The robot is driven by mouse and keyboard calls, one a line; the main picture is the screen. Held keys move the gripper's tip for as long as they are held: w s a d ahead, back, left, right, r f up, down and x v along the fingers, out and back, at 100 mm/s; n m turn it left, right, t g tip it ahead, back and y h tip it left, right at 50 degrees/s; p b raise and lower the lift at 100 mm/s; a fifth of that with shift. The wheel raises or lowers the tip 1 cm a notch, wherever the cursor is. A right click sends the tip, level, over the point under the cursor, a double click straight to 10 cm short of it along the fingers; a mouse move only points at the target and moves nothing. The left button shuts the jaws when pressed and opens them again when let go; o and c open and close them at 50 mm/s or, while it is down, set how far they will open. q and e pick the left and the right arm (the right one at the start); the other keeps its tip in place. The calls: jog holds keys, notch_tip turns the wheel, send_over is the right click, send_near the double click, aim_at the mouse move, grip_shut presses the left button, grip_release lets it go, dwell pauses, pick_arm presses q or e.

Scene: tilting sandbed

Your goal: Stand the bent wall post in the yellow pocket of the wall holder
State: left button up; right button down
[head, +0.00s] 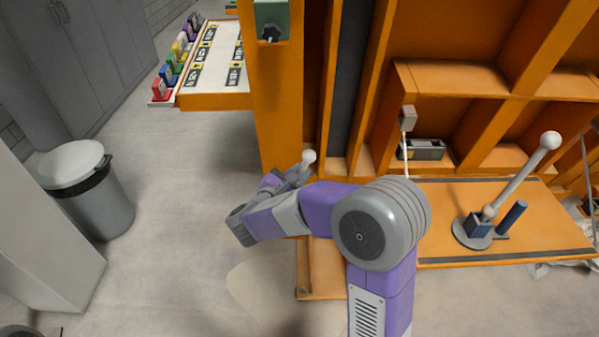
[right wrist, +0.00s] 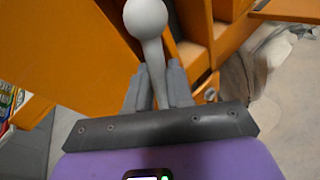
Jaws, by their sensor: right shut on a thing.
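My right gripper (head: 290,181) is shut on a pale grey post with a ball end (head: 308,157), in front of the orange upright at the middle of the head view. In the right wrist view the ball (right wrist: 146,18) and a tapering shaft (right wrist: 157,68) show between the two grey fingers of the right gripper (right wrist: 156,85). The shaft's lower part is hidden, so I cannot tell whether it is bent. I cannot make out a wall holder with a yellow pocket for certain. My left gripper is not in view.
An orange bench (head: 550,228) at right bears a tilted ball-ended rod (head: 522,172) in a round-based stand and a dark blue cylinder (head: 512,217). A grey box (head: 424,149) sits behind. A bin (head: 90,200) stands at left. Coloured items (head: 172,68) line a far table. Floor between is clear.

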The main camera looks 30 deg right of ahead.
jog(key=shift+f, duration=0.5)
jog(key=c, duration=0.9)
grip_release()
jog(key=shift+o, duration=0.2)
jog(key=o, duration=0.4)
jog(key=shift+r, duration=0.1)
notch_tip(320, 180, up, 8)
jog(key=p, duration=0.6)
jog(key=shift+p, duration=0.4)
